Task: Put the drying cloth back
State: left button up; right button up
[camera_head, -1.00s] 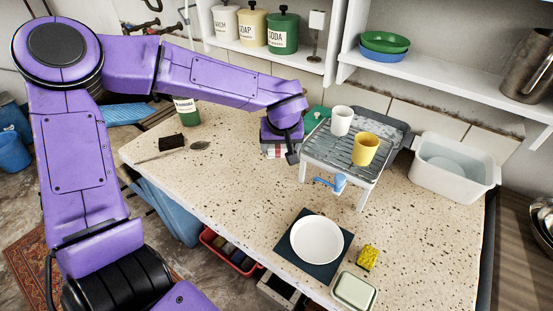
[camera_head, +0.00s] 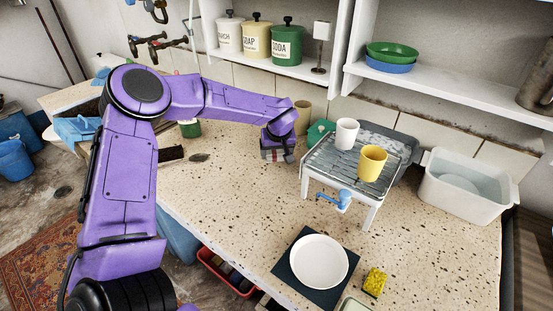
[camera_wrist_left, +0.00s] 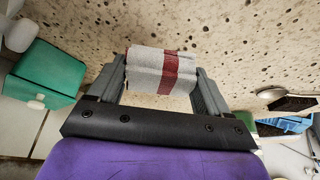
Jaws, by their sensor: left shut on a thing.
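The drying cloth (camera_wrist_left: 160,68) is a folded light grey cloth with a dark red stripe. In the left wrist view it sits between the two fingers of my left gripper (camera_wrist_left: 160,85), which is shut on it. In the head view my left gripper (camera_head: 277,150) is at the back of the speckled counter, left of the small drying rack (camera_head: 318,160). My right gripper is not in view.
The rack holds a white cup (camera_head: 346,133) and a yellow cup (camera_head: 372,162). A green box (camera_wrist_left: 48,68) is close to the gripper's side. A white plate (camera_head: 318,262), a sponge (camera_head: 375,281) and a white basin (camera_head: 463,187) are to the right. The counter's middle (camera_head: 240,205) is clear.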

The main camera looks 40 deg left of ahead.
aim_at(276, 160)
pick_arm(q)
jog(key=shift+s+d+x, duration=0.15)
jog(key=shift+x, duration=0.75)
jog(key=shift+s+d+x, duration=0.1)
jog(key=shift+d+x, duration=0.05)
jog(key=shift+x, duration=0.75)
jog(key=shift+f, duration=0.3)
jog(key=o, duration=0.9)
jog(key=shift+c, duration=0.2)
jog(key=v, duration=1.2)
jog(key=shift+r, duration=0.15)
jog(key=shift+s+d, duration=0.1)
